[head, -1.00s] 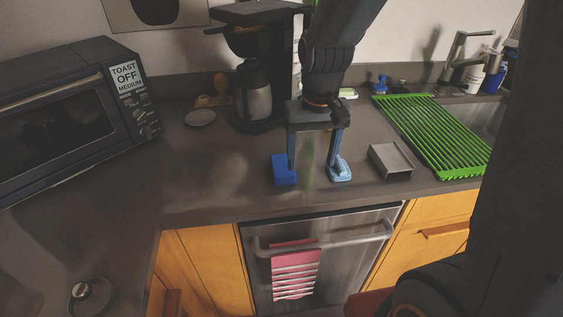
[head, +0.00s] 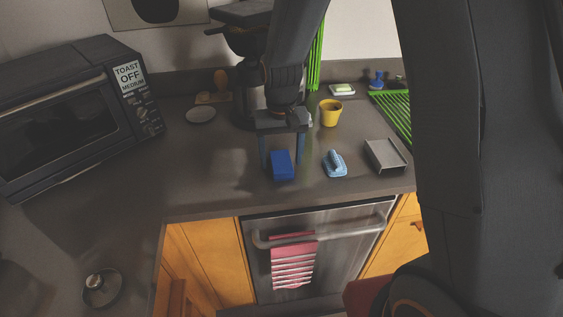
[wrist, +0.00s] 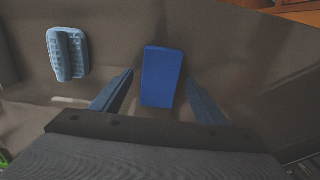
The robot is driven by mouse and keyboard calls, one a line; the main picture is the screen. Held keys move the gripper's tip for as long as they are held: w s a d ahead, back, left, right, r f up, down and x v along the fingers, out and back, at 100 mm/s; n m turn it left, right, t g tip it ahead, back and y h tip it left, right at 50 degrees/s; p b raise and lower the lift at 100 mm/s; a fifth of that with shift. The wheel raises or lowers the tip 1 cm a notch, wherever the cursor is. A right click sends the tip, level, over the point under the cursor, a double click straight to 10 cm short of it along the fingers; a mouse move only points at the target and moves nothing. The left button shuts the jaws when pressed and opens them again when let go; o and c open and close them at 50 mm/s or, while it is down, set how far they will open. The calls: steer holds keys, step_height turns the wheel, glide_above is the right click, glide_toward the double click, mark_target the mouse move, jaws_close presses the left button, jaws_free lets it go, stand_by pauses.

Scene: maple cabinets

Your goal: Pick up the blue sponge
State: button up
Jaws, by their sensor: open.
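The blue sponge (head: 283,166) is a plain dark-blue block on the grey counter, near its front edge above the dishwasher. My gripper (head: 282,166) is open above and around it, with one finger on the left and one on the right in the head view. In the wrist view the sponge (wrist: 161,77) stands out between and a little beyond the two fingertips of my gripper (wrist: 158,73), with a gap on each side. Whether the fingers reach counter height is hard to tell.
A light-blue scrub brush (head: 335,164) lies just right of the sponge; it also shows in the wrist view (wrist: 68,54). A grey metal tray (head: 384,155), yellow cup (head: 331,112) and coffee maker (head: 250,90) are nearby. Counter left of the sponge is clear.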

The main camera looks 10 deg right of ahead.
steer(key=shift+f, duration=0.45)
steer(key=c, duration=1.1)
